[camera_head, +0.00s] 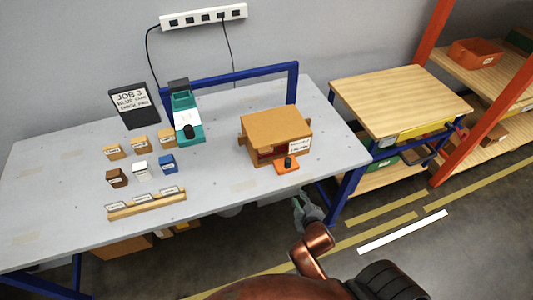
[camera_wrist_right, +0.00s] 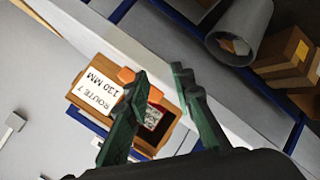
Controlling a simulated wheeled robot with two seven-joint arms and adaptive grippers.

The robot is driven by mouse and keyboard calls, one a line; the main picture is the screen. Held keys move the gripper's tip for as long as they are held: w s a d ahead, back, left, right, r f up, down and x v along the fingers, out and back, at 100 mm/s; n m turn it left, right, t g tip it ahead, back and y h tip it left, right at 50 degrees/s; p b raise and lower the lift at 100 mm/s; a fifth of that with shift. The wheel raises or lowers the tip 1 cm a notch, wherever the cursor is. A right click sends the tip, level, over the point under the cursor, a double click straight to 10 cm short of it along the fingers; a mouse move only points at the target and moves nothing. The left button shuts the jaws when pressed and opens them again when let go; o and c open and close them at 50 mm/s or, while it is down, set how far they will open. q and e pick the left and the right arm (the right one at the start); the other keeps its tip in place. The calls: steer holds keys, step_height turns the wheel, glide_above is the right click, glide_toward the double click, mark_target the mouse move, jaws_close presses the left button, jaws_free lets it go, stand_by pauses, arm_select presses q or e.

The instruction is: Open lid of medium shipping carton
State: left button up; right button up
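The shipping carton (camera_head: 268,124) is a brown box on the right part of the grey table. Its top panel lies flat, and its front shows a dark reddish gap under the top. A white label faces right; in the right wrist view the carton (camera_wrist_right: 86,76) shows a label reading "ROUTE 7 130 MM". An orange piece with a black knob (camera_head: 287,167) sits at the carton's front. My right gripper (camera_head: 308,208) is beyond the table's front edge, below and right of the carton. In the wrist view its green fingers (camera_wrist_right: 162,80) are apart, with nothing held between them. My left gripper is not in view.
A teal device (camera_head: 187,118) stands left of the carton, with small boxes and a wooden card rack (camera_head: 147,204) further left. A blue frame (camera_head: 230,75) rises behind. A wooden-topped cart (camera_head: 400,100) stands right. The table's front middle is clear.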

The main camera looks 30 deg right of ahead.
steer(key=w+a+r+n+t, duration=0.5)
steer(key=w+r+n+t, duration=0.2)
steer(key=w+r+n, duration=0.35)
steer(key=w+d+r+m, duration=0.1)
steer(key=w, duration=0.6)
steer(key=shift+w+d+y, duration=0.3)
steer(key=shift+w+y, duration=0.1)
jaws_close()
